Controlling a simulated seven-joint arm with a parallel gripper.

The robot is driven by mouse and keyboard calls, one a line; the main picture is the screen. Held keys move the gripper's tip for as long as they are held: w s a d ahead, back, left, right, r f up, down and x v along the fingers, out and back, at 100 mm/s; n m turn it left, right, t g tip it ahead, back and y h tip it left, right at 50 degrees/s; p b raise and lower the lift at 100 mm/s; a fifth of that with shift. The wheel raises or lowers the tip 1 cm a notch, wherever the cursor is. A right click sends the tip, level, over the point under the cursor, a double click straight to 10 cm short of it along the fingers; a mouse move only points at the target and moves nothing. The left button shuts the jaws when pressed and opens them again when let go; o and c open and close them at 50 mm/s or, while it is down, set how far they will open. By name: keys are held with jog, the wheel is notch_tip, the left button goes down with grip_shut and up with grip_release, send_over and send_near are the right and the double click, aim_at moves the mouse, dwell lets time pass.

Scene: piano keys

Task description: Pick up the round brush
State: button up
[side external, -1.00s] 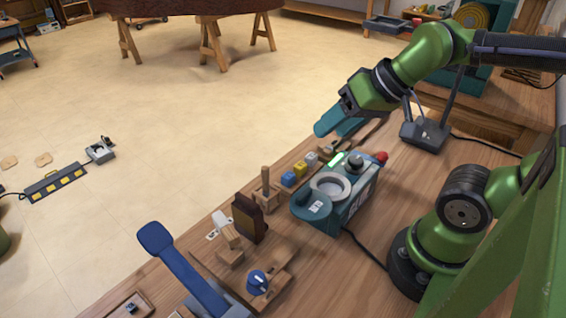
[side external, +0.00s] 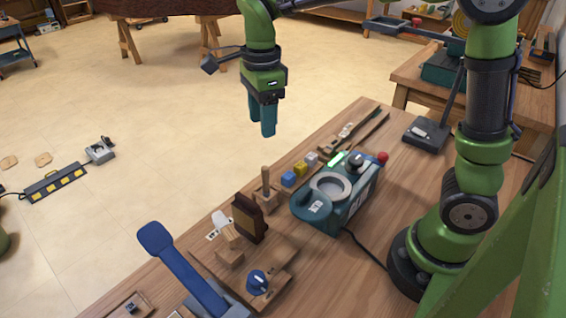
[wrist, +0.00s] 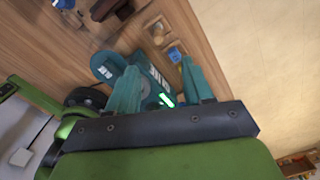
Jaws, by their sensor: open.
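I cannot tell for sure which thing is the round brush. A thin wooden handle (side external: 266,180) stands upright in a small wooden holder (side external: 267,199) near the left edge of the bench; its lower end is hidden. Long thin tools (side external: 360,126) lie at the bench's far end. My gripper (side external: 262,132) points down with teal fingers, open and empty, above the bench's far left edge. In the wrist view its fingers (wrist: 161,64) are apart with nothing between them; the bench and a teal device show beyond.
A teal device (side external: 340,200) with a round ring fills the middle of the bench (side external: 310,275). Small coloured cubes (side external: 293,174), a dark brown block (side external: 249,219) and a blue-handled lever (side external: 178,264) stand nearby. A black lamp base (side external: 427,134) is at the right.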

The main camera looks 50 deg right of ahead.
aim_at(265, 167)
notch_tip(265, 167, down, 10)
jog(key=m, duration=0.4)
jog(key=shift+s+d+r, duration=0.1)
jog(key=shift+s+r, duration=0.05)
jog(key=shift+f, duration=3.1)
grip_shut()
